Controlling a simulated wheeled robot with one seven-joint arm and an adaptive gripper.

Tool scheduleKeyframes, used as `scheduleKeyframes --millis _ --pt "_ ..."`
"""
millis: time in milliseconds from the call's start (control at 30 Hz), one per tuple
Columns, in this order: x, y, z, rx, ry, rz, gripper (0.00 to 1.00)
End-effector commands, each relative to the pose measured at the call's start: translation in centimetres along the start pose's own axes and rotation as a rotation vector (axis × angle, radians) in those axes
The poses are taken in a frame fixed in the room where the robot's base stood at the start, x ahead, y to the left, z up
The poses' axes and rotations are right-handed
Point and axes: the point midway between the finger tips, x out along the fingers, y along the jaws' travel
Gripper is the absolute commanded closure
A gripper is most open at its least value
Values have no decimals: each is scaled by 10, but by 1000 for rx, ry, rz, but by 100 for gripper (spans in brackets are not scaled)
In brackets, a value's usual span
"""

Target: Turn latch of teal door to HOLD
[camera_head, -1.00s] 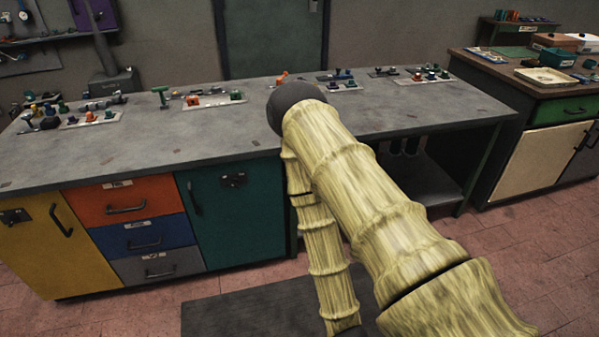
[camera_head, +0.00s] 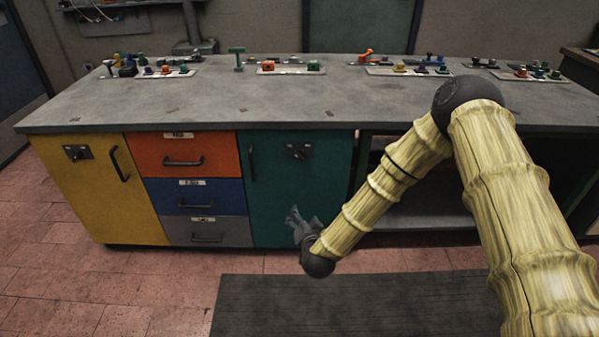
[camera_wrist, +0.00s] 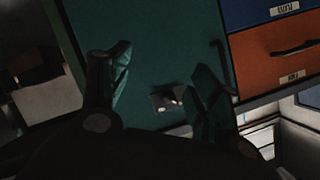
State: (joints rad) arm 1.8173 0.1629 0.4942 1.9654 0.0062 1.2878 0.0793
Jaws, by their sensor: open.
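The teal door (camera_head: 270,190) is shut in the bench front, right of the drawers. Its dark latch (camera_head: 299,151) sits near the top right of the door; which way it is set is too small to read. The teal door (camera_wrist: 150,60) fills the middle of the wrist view, tilted, with the latch (camera_wrist: 166,99) between the fingers in the picture. My gripper (camera_head: 293,215) is in front of the door's lower right part, below the latch. In the wrist view my gripper (camera_wrist: 160,75) has its fingers spread, with nothing between them.
The door's handle (camera_head: 251,162) is at its left edge. Orange, blue and grey drawers (camera_head: 197,197) and a yellow door (camera_head: 95,190) are to the left. An open shelf bay (camera_head: 425,205) is to the right. Small fixtures (camera_head: 290,67) line the bench top (camera_head: 230,105). A dark mat (camera_head: 350,300) lies on the floor.

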Motion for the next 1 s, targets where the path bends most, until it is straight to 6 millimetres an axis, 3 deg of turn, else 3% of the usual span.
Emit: scheduleKeyframes --millis 33,100,300,567,1000 --pt "23 -10 -13 37 80 -23 38" --pt "41 -29 -40 82 175 -49 38" --pt "66 -59 -91 165 343 -87 38" --pt "80 -67 -109 183 379 -95 38" --pt "143 -70 -133 182 375 -95 38"
